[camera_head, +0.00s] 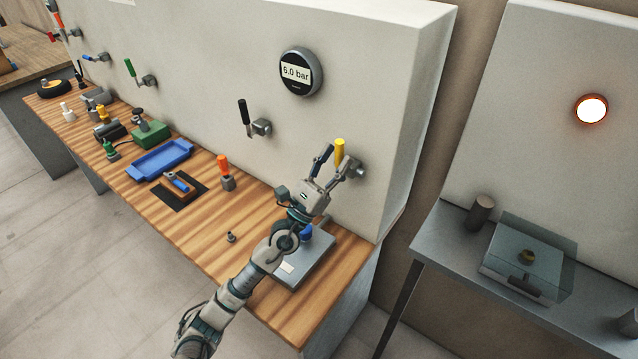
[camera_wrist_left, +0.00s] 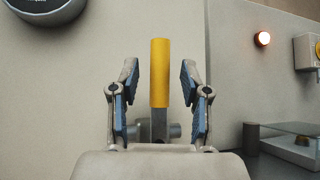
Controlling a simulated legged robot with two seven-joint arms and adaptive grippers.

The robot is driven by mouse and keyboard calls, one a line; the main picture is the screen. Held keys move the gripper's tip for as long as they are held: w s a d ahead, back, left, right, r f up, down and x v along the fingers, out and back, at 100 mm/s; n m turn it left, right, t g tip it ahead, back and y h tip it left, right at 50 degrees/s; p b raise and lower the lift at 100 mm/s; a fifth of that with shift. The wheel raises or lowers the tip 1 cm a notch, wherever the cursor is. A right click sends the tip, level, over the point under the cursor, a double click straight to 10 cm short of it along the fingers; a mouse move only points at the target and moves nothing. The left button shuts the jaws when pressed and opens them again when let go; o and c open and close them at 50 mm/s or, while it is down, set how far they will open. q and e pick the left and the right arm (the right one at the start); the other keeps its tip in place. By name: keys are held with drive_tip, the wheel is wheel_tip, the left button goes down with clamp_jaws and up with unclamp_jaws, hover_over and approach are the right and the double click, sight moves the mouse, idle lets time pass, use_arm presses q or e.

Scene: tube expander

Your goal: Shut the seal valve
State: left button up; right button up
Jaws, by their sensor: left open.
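A valve with a yellow lever handle (camera_head: 340,150) is mounted on the light wall panel, near its right end. The handle stands upright. My left gripper (camera_head: 337,163) is open at this valve. In the left wrist view the yellow handle (camera_wrist_left: 160,72) stands between the two blue-padded fingers, with a gap on either side. The valve's grey metal body (camera_wrist_left: 159,127) shows low behind the fingers, partly hidden by the gripper. No label naming the seal valve can be read. My right gripper is not in view.
A black-handled valve (camera_head: 244,117) is left of the yellow one, with a gauge (camera_head: 301,73) reading 6.0 bar above. The wooden bench (camera_head: 190,225) holds a blue tray (camera_head: 160,160) and an orange-handled tool (camera_head: 224,170). A lit orange lamp (camera_head: 591,109) is at right.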

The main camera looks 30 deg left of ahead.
use_arm(q)
drive_tip(key=v, duration=1)
drive_tip(key=shift+w+a, duration=0.1)
